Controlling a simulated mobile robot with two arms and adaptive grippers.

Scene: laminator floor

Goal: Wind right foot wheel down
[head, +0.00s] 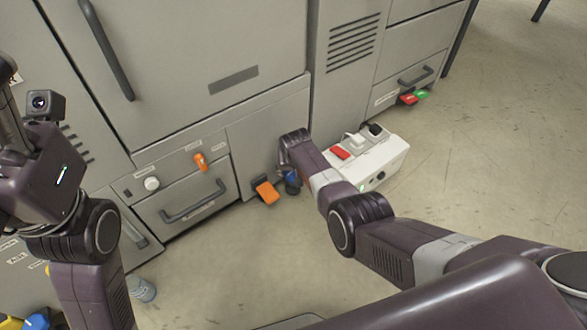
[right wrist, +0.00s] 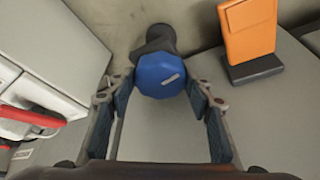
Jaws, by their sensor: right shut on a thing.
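The foot wheel is a blue knob (right wrist: 160,76) on a dark stem. A pale mark shows on the wheel's face. In the head view the right gripper (head: 289,170) is mostly hidden behind its own wrist. My left wrist is at the far left, raised and away from the wheel; its gripper (head: 8,90) is only partly in frame and its fingers cannot be made out.
An orange pedal (head: 267,192) is just left of the wheel; it also shows in the wrist view (right wrist: 250,32). A white box (head: 378,160) with a red switch stands on the floor to the right. Red and green pedals (head: 413,96) are farther right. Open floor lies in front.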

